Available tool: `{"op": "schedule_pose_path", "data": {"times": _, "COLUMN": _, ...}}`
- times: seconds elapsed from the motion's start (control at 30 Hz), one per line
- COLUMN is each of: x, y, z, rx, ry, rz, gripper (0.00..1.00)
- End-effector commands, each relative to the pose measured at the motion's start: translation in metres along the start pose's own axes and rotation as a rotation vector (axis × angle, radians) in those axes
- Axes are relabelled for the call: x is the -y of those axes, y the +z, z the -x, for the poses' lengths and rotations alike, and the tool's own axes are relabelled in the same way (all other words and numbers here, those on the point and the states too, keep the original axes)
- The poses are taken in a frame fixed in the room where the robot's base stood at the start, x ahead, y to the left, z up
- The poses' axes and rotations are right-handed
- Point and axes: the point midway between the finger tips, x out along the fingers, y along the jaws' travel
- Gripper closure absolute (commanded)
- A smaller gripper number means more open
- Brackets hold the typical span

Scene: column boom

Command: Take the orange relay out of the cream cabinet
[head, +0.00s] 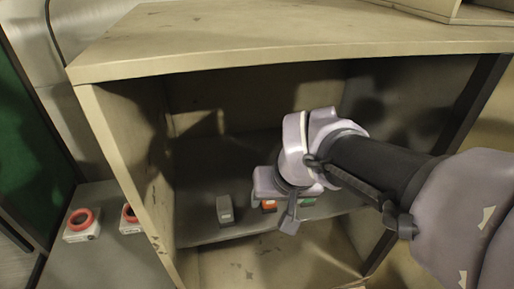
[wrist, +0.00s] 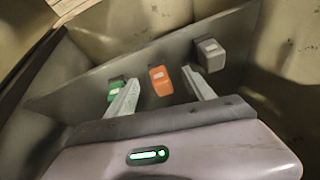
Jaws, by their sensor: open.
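The orange relay (wrist: 160,82) sits on the dark shelf inside the cream cabinet (head: 290,45). My gripper (wrist: 157,90) is open inside the cabinet. In the wrist view the relay appears between and just beyond its two fingertips; I see no contact. In the head view my gripper (head: 272,205) partly covers the orange relay (head: 268,207).
A green relay (wrist: 114,88) stands close by the left finger in the wrist view. A grey relay (wrist: 211,54) stands beyond the right finger. The shelf (head: 195,235) has bare room. Two white parts with red rings (head: 82,225) lie outside, left of the cabinet.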

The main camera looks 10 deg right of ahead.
Motion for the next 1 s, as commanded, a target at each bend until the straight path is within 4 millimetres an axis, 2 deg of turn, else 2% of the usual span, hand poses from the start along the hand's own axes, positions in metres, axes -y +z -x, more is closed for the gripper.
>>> {"op": "schedule_pose_path", "data": {"times": 0.1, "x": -0.002, "y": -0.027, "z": -0.015, "rx": 0.021, "ry": 0.030, "rz": 0.069, "gripper": 0.38}}
{"op": "schedule_pose_path", "data": {"times": 0.23, "x": -0.004, "y": -0.043, "z": -0.030, "rx": 0.032, "ry": 0.048, "rz": 0.121, "gripper": 0.38}}
{"op": "schedule_pose_path", "data": {"times": 0.53, "x": -0.005, "y": -0.044, "z": -0.072, "rx": 0.033, "ry": 0.052, "rz": 0.131, "gripper": 0.38}}
{"op": "schedule_pose_path", "data": {"times": 0.7, "x": -0.006, "y": -0.044, "z": -0.106, "rx": 0.033, "ry": 0.052, "rz": 0.131, "gripper": 0.38}}
{"op": "schedule_pose_path", "data": {"times": 0.93, "x": -0.006, "y": -0.046, "z": -0.109, "rx": 0.031, "ry": 0.051, "rz": 0.130, "gripper": 0.38}}
{"op": "schedule_pose_path", "data": {"times": 1.0, "x": -0.006, "y": -0.045, "z": -0.109, "rx": 0.031, "ry": 0.051, "rz": 0.129, "gripper": 0.52}}
